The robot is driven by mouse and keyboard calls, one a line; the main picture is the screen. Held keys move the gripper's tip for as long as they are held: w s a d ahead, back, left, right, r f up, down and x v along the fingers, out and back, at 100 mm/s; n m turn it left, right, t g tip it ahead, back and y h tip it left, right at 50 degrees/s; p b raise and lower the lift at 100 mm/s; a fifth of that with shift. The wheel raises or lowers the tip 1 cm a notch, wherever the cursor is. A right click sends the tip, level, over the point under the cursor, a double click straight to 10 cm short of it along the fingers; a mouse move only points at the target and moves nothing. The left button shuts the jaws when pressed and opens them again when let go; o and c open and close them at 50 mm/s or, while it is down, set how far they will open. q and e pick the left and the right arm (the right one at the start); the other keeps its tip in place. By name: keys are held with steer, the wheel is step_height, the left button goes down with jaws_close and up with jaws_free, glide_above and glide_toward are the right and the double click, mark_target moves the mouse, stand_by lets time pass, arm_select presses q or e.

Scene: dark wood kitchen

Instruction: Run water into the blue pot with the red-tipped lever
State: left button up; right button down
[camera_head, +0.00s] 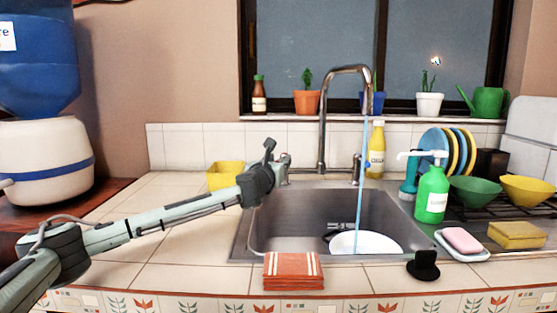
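The chrome faucet (323,110) arches over the sink (300,212), and a thin blue stream of water (361,185) falls from its spout into the basin. My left gripper (273,158) is at the left chrome tap handle (283,174), touching it or very close. I cannot tell whether its fingers are closed on it. No red tip shows on a lever. A blue pot (374,102) with a plant stands on the windowsill behind the spout. The stream comes down at a white dish (365,243) in the sink. My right gripper is not in view.
A yellow container (225,175) stands behind my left forearm. Folded orange cloths (293,271) and a black object (424,265) lie on the front counter. A green soap bottle (431,194), soap dish and sponge (517,235) crowd the right. The left counter is mostly clear.

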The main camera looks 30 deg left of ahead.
arm_select(q)
steer(key=shift+w+a, duration=0.1)
steer(key=shift+w, duration=0.25)
jaws_close()
